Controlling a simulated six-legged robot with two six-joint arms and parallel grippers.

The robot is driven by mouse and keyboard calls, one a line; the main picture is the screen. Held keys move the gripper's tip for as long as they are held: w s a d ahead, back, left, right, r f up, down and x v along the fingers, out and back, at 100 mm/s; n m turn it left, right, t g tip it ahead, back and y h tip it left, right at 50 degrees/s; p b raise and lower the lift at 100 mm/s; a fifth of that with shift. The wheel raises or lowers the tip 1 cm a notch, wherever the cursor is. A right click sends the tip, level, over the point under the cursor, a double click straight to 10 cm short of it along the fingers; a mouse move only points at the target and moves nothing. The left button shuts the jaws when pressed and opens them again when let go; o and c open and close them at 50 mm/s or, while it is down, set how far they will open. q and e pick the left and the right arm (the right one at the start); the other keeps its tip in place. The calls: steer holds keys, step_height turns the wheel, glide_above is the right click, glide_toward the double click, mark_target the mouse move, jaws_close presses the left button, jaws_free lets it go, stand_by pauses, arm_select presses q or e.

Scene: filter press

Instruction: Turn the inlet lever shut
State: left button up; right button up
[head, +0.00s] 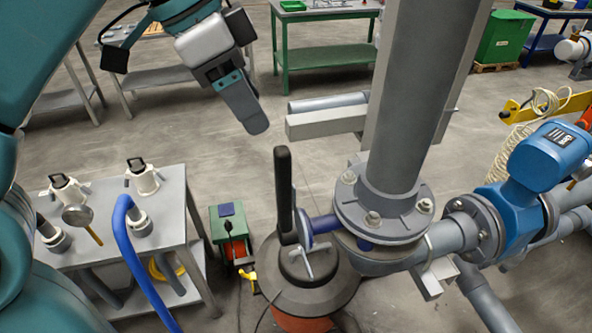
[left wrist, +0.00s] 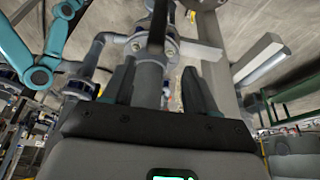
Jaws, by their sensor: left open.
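The inlet lever (head: 284,195) has a black grip and stands roughly upright in the head view. It sits beside a blue valve stem (head: 325,223) at the flange of the thick grey vertical pipe. My left gripper (head: 256,122) is above and a little left of the lever's top in the head view, apart from it. Its fingers point down and overlap in that view. In the left wrist view its two fingers (left wrist: 158,88) are spread with a gap between them. A dark bar, likely the lever (left wrist: 157,28), shows beyond that gap. My right gripper is not seen.
The thick grey pipe (head: 404,110) rises right of the lever. A dark round-topped vessel (head: 335,283) stands below it. A blue flow meter (head: 540,160) is on the pipe at right. A grey table (head: 165,205) with hose couplings stands at left. Open floor lies behind the lever.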

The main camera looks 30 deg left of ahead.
mark_target(289, 170)
arm_select(q)
steer(key=d+f, duration=0.1)
steer(key=f, duration=0.1)
steer(key=f+b, duration=0.1)
steer(key=f, duration=0.2)
steer(key=d+f, duration=0.1)
steer(key=f, duration=0.1)
steer(key=shift+w+d+f+b, duration=0.2)
steer(key=shift+w+d+b, duration=0.05)
steer(key=shift+d+b, duration=0.05)
steer(key=w+f, duration=0.2)
steer(key=f, duration=0.1)
steer(key=w+f, duration=0.1)
steer(key=shift+d+f, duration=0.15)
steer(key=shift+s+d+f, duration=0.25)
steer(key=shift+s+d, duration=0.2)
steer(key=shift+s, duration=0.05)
steer(key=shift+w+a+f, duration=0.2)
steer(key=shift+w+a, duration=0.05)
steer(key=shift+w, duration=0.25)
steer(key=c, duration=0.4)
steer(key=shift+s+d+r, duration=0.15)
steer(key=shift+s+d, duration=0.05)
steer(key=shift+d, duration=0.05)
steer(key=c, duration=0.5)
jaws_close()
steer(key=shift+a, duration=0.1)
steer(key=shift+w, duration=0.1)
